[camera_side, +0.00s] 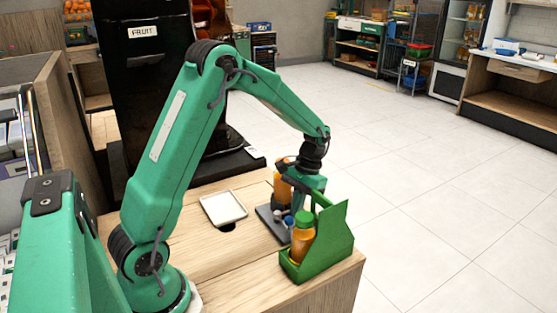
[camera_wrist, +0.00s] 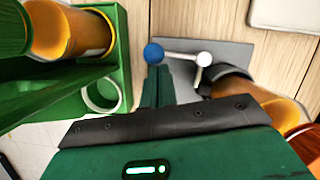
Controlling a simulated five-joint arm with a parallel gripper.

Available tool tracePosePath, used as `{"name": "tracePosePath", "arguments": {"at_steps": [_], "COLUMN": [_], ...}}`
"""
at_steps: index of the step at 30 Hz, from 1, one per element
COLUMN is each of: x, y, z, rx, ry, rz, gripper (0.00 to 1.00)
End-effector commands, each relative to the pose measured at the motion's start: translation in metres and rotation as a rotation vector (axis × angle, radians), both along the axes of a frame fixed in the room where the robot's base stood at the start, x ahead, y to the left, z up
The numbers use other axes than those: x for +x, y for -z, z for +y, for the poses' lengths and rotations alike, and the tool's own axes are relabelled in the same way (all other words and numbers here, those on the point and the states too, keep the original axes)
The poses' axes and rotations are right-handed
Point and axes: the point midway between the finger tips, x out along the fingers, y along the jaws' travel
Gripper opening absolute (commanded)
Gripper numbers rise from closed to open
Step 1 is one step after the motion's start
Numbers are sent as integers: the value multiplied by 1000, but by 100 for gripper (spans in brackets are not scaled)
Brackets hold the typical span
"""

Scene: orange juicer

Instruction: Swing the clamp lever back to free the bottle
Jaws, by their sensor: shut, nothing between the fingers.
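The clamp lever is a pale rod (camera_wrist: 180,55) with a blue ball knob (camera_wrist: 153,53) at its left end and a white pivot (camera_wrist: 204,59) at its right. The knob also shows small in the side view (camera_side: 288,220). The lever sits over a dark grey plate (camera_wrist: 228,52). An orange juice bottle (camera_wrist: 268,100) stands beside the pivot with a dark clamp band (camera_wrist: 232,82) against it; the side view shows it partly behind my wrist (camera_side: 283,186). My gripper (camera_wrist: 157,72) is shut and empty, its tips right by the blue knob. I cannot tell whether they touch.
A green carrier (camera_side: 318,250) with an orange bottle (camera_side: 302,240) stands close to my gripper at the table's front corner. The wrist view shows an empty round holder in it (camera_wrist: 102,95). A white tray (camera_side: 224,208) lies on the wooden table, left of the plate.

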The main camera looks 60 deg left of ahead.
Motion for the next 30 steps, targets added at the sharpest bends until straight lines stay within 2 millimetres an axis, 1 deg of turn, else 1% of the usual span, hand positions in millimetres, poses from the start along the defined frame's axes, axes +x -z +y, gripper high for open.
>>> {"name": "tracePosePath", "arguments": {"at_steps": [8,14,23,28,30], "x": [-4,-6,-15,-25,-28], "y": [1,0,0,0,0], "z": [-1,-2,-4,-5,-5], "rx": [-18,-44,-43,-83,-83], "ry": [54,128,131,260,257], "rz": [4,2,1,-16,-18], "gripper": [0,0,0,0,0]}}
